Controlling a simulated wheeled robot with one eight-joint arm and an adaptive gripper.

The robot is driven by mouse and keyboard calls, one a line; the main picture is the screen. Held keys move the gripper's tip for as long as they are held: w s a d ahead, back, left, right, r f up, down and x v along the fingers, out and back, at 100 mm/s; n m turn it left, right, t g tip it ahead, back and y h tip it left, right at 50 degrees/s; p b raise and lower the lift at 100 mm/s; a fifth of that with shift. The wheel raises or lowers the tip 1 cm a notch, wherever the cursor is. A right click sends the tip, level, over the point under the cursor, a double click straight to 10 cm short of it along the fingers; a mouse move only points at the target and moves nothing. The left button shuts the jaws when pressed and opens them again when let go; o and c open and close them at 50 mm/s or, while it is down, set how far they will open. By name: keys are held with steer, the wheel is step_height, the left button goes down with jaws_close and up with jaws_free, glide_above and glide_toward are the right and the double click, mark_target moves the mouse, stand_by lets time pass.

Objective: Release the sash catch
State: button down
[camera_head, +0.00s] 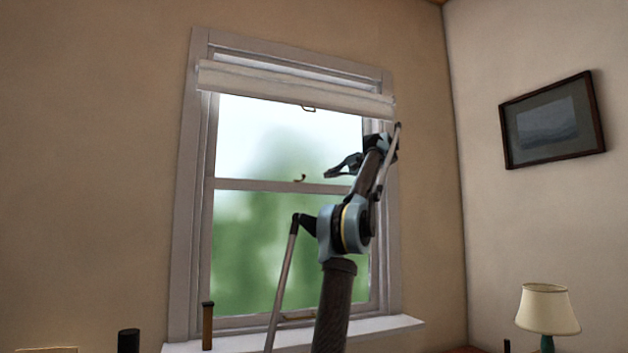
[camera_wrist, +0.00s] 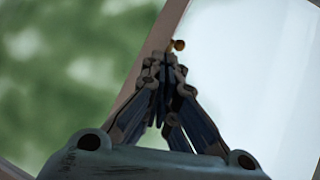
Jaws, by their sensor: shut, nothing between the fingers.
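The sash catch (camera_head: 300,178) is a small brass piece on the meeting rail (camera_head: 250,185) of the window. In the wrist view the catch (camera_wrist: 179,45) shows as a round brass knob just beyond my fingertips, slightly to their right. My gripper (camera_head: 330,172) is to the right of the catch in the head view, with a visible gap between them. My gripper (camera_wrist: 165,62) is shut and empty. The fingertips partly hide the rail around the catch, so I cannot tell in the wrist view whether they touch it.
A rolled blind (camera_head: 290,88) with a small pull (camera_head: 308,108) hangs above the upper pane. The sill (camera_head: 385,328) runs below, with a brown upright object (camera_head: 207,326) at its left. A framed picture (camera_head: 552,119) and a lamp (camera_head: 547,309) are at the right.

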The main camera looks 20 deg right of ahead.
steer(key=d+r+t, duration=0.1)
steer(key=d+r, duration=0.2)
steer(key=d, duration=0.2)
steer(key=shift+s+d+m, duration=0.15)
steer(key=shift+s+m, duration=0.15)
steer(key=s+a+x, duration=0.1)
steer(key=a+x, duration=0.1)
steer(key=x, duration=1.1)
steer(key=shift+s, duration=0.35)
steer(key=shift+a, duration=0.1)
steer(key=shift+s+t, duration=0.1)
steer(key=shift+t, duration=0.2)
